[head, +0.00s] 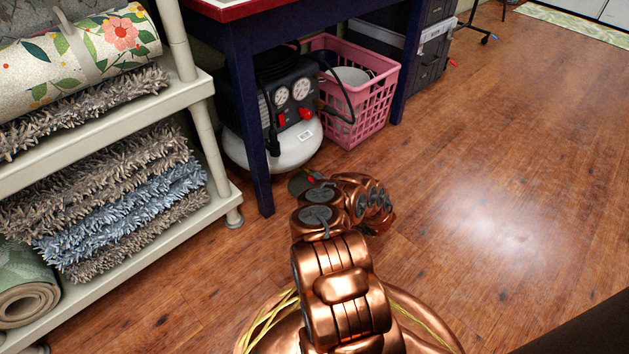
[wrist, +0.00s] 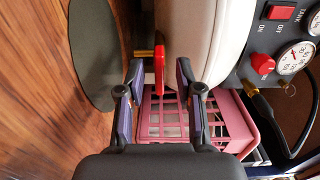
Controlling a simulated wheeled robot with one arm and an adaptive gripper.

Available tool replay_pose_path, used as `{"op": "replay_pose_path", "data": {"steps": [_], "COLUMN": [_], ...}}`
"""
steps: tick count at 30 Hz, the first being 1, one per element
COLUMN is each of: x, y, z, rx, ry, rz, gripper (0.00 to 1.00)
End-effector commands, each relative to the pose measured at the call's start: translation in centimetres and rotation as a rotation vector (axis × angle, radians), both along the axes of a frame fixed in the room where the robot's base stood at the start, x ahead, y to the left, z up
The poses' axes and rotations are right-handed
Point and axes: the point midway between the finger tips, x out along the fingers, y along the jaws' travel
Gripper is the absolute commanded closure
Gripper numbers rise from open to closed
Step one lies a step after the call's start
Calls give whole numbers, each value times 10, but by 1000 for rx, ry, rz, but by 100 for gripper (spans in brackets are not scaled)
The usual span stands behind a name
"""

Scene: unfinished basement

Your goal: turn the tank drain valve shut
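The drain valve has a red lever handle (wrist: 159,70) and a short brass stub (wrist: 143,53), beside the white tank (wrist: 190,35) of the air compressor. In the wrist view the handle runs up and down, across the line of the stub. My gripper (wrist: 159,78) is open, with one finger on each side of the handle and a gap to both. In the head view the compressor's tank (head: 288,152) stands under the table. My copper-coloured arm hides most of the gripper there. A small red spot shows near its end; I cannot tell whether it is the handle.
A pink basket (head: 365,112) stands right of the compressor. The blue table's front leg (head: 252,150) is close on its left. A shelf (head: 215,205) with rugs stands further left. The wooden floor (head: 500,200) on the right is clear. A dark round disc (wrist: 93,50) lies left of the valve.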

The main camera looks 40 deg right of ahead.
Motion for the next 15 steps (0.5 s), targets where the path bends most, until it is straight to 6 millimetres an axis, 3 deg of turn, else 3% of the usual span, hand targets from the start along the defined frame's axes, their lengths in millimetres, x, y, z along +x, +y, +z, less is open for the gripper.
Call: {"op": "replay_pose_path", "data": {"steps": [9, 15], "x": [-60, -89], "y": [2, 3], "z": [-1, 0], "rx": [2, 0], "ry": [1, 1], "rz": [-1, 1], "gripper": [65, 65]}}
